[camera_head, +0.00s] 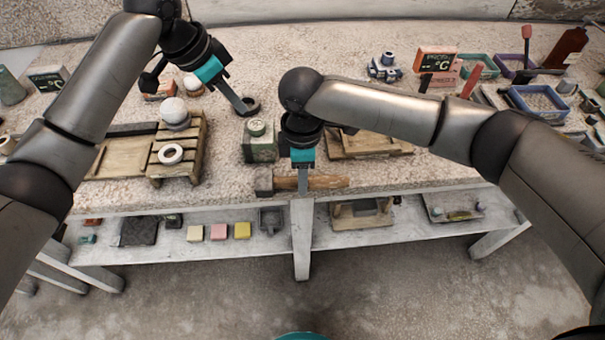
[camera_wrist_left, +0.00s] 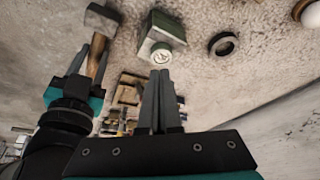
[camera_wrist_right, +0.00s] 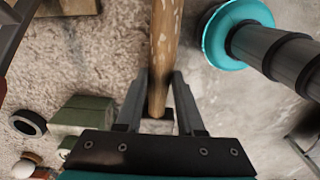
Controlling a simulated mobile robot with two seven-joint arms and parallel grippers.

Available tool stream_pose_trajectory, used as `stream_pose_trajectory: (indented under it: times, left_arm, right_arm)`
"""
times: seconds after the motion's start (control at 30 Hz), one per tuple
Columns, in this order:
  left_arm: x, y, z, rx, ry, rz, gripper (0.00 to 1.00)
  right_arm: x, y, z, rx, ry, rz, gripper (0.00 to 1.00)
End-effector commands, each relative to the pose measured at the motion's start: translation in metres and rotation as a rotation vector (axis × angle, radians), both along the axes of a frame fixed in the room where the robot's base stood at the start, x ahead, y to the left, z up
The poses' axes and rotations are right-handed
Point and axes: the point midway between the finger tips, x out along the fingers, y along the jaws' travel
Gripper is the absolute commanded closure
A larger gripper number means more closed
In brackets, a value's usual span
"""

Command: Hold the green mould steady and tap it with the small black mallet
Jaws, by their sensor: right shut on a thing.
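The green mould (camera_head: 260,143), a block with a round pale-green cap, stands on the table; it also shows in the left wrist view (camera_wrist_left: 158,38) and right wrist view (camera_wrist_right: 82,115). My left gripper (camera_head: 246,108) is above and behind it, fingers together and empty; its fingertips (camera_wrist_left: 160,72) look apart from the mould. The mallet (camera_head: 325,183) has a dark head (camera_head: 264,181) and worn wooden handle (camera_wrist_right: 165,45). My right gripper (camera_head: 303,188) is shut on the handle at the table's front edge, right of the mould. Whether the mallet touches the table is unclear.
A black ring (camera_head: 252,104) lies behind the mould, near my left gripper. A slatted wooden stand (camera_head: 186,150) with a white ball (camera_head: 174,110) and white ring is at left. A wooden tray (camera_head: 370,145) is at right. A shelf (camera_head: 190,249) runs below.

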Motion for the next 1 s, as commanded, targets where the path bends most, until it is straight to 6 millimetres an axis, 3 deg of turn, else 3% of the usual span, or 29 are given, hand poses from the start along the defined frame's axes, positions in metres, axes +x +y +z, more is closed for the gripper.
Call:
stream_pose_trajectory:
  times: [0.6, 1.0]
  left_arm:
    - [-0.007, 0.0, -0.054, 0.028, 0.02, -0.022, 1.0]
    - [-0.006, 0.0, -0.059, 0.028, 0.018, -0.021, 1.0]
  right_arm:
    - [0.0, 0.0, 0.0, 0.001, -0.001, 0.0, 1.0]
    - [0.0, 0.0, 0.0, 0.001, -0.001, 0.0, 1.0]
